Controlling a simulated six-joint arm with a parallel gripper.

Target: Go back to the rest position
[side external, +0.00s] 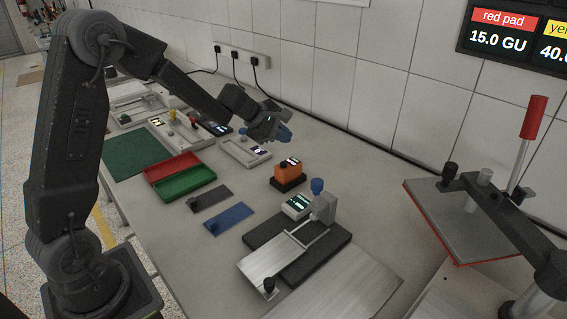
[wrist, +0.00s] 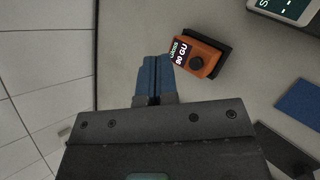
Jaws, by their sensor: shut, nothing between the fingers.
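My gripper (side external: 285,134) is held in the air above the back part of the bench, near the tiled wall. In the wrist view its two blue fingers (wrist: 156,80) are together with nothing between them. An orange gloss meter (side external: 288,172) on a dark base stands on the bench below and to the right of my gripper. It also shows in the wrist view (wrist: 200,58), just right of the fingertips and apart from them, with a label that reads "90 GU".
A red tray (side external: 172,167) and green tray (side external: 186,181), grey (side external: 210,198) and blue (side external: 229,219) plates, and a metal slide device (side external: 275,263) on a dark base lie on the bench. A press with a red handle (side external: 533,117) stands right. A screen (side external: 515,38) reads "red pad 15.0 GU".

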